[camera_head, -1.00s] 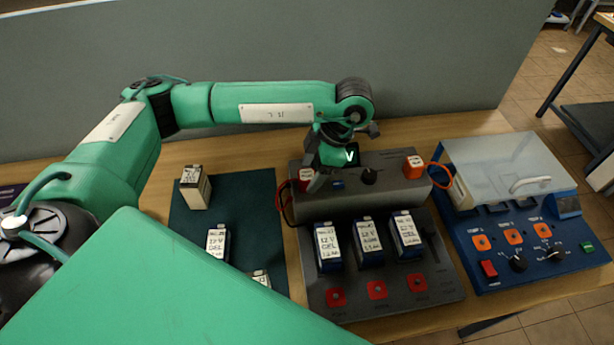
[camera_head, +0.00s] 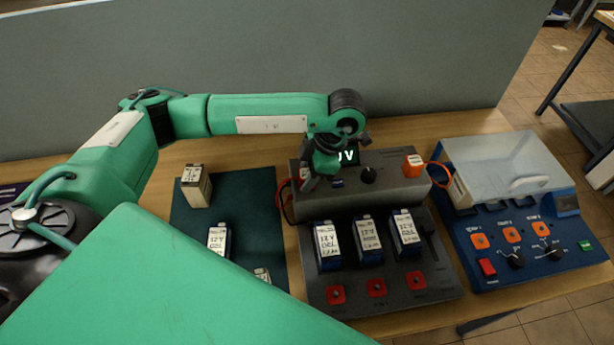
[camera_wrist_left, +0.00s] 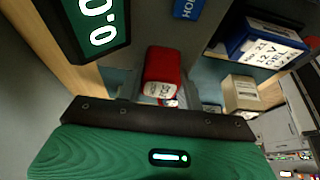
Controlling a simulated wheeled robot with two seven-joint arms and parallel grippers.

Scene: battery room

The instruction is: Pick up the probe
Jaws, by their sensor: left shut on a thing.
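The red probe (camera_head: 304,172) is at the left end of the dark grey tester (camera_head: 395,198), mostly hidden behind my gripper in the head view. It shows as a red block with a white label in the left wrist view (camera_wrist_left: 162,68). My left gripper (camera_head: 309,182) is shut on this probe. I cannot tell whether the probe still touches its seat. A red and black cable (camera_head: 284,203) hangs at the tester's left side. An orange probe (camera_head: 413,166) with an orange cable sits at the tester's right end. My right gripper is not in view.
Three labelled batteries (camera_head: 368,240) stand in the tester's front slots. A dark green mat (camera_head: 248,190) on the left holds several more batteries. A blue charger (camera_head: 530,250) with a clear lid stands on the right. A grey wall (camera_head: 420,60) rises behind the bench.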

